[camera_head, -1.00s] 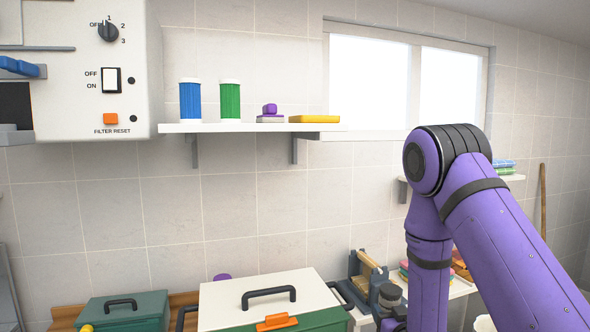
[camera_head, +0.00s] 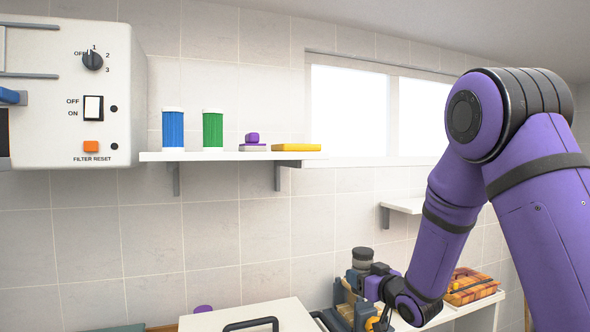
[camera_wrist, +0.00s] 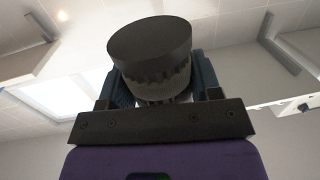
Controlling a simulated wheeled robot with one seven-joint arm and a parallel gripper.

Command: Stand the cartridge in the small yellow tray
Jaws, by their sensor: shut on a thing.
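A grey cartridge with a dark cap (camera_head: 362,254) is held upright, low in the head view, in front of the wall. It fills the upper middle of the wrist view (camera_wrist: 150,50), tilted there. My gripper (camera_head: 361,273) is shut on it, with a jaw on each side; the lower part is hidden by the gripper. The small yellow tray (camera_head: 297,147) sits on the right end of the white wall shelf, apart from the cartridge, above and left of it. Its inside cannot be seen from this low angle.
On the white shelf (camera_head: 215,156) stand a blue cartridge (camera_head: 173,130), a green cartridge (camera_head: 213,131) and a purple-topped object (camera_head: 252,140) beside the yellow tray. A control panel (camera_head: 60,120) is at left. A white box lid (camera_head: 270,312) and an orange container (camera_head: 468,288) are below.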

